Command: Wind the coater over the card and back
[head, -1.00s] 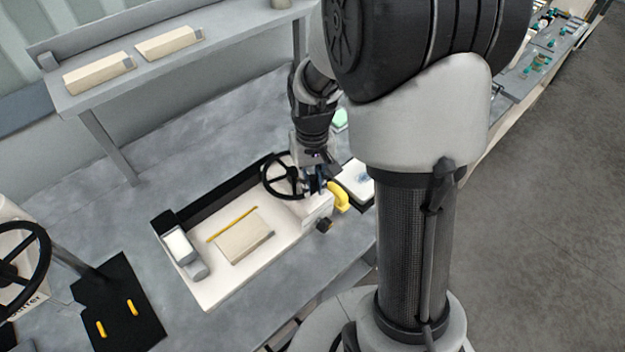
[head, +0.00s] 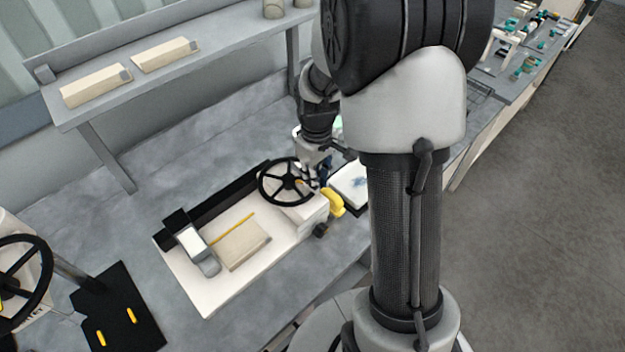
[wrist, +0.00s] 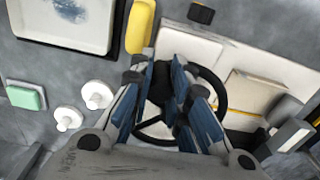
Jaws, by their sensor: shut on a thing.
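The coater is a long white bed (head: 212,298) with a black handwheel (head: 286,181) at its right end. The beige card (head: 243,244) lies on the bed beside a thin yellow strip (head: 231,229). A grey and white carriage (head: 206,262) stands close to the card's left edge. My gripper (head: 322,178) is at the right side of the handwheel. In the wrist view my gripper's blue-padded fingers (wrist: 168,105) are shut on a black part of the handwheel (wrist: 222,92). The exact grip is partly hidden by the fingers. The carriage (wrist: 290,137) shows at the right there.
A yellow curved part (head: 332,202) and a white tray (head: 350,186) lie right of the coater. The wrist view shows a green block (wrist: 27,97) and white knobs (wrist: 97,94). A second handwheel (head: 18,282) and a black plate (head: 117,308) are at left. A shelf (head: 160,78) stands behind.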

